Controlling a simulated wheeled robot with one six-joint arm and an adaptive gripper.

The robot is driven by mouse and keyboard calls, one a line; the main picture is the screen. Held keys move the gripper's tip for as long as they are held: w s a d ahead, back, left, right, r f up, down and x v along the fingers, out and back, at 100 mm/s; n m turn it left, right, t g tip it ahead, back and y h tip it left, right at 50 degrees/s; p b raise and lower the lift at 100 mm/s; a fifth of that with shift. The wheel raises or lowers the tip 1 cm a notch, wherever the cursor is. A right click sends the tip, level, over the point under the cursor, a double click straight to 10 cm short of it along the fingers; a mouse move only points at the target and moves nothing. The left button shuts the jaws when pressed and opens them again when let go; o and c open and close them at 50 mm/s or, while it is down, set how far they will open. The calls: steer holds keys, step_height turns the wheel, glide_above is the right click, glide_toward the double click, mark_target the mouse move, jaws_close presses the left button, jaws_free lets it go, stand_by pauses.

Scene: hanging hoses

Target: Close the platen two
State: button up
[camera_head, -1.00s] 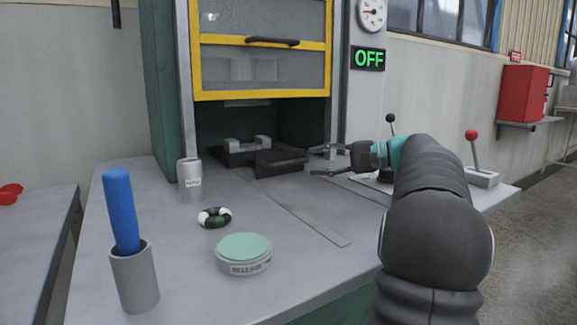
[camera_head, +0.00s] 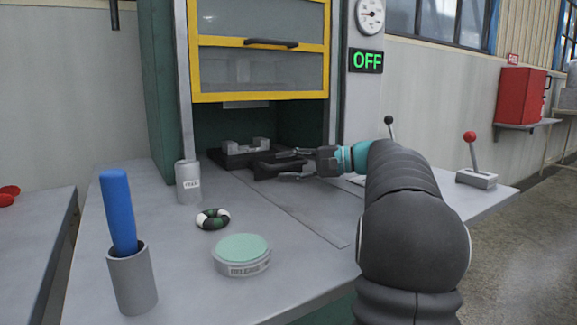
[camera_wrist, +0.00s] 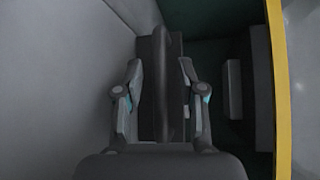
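Inside the press opening, a dark slab with pale grey blocks (camera_head: 238,148) lies at the back. A second dark piece (camera_head: 263,171) sticks out in front of it towards the right; I cannot tell which is platen two. My gripper (camera_head: 278,165) is open, coming in from the right, its fingers to either side of this front piece. In the wrist view, my gripper (camera_wrist: 160,68) has its fingers apart along both sides of a long dark bar (camera_wrist: 162,90). Contact cannot be made out.
The yellow-framed guard (camera_head: 262,97) is raised above the opening, with an OFF sign beside it.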

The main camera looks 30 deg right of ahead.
jaws_close()
steer(key=shift+w+r+p, duration=0.1)
steer(key=shift+w+p, duration=0.6)
steer(key=shift+w, duration=0.5)
jaws_free()
steer(key=shift+w+a, duration=0.1)
steer(key=shift+w, duration=0.05)
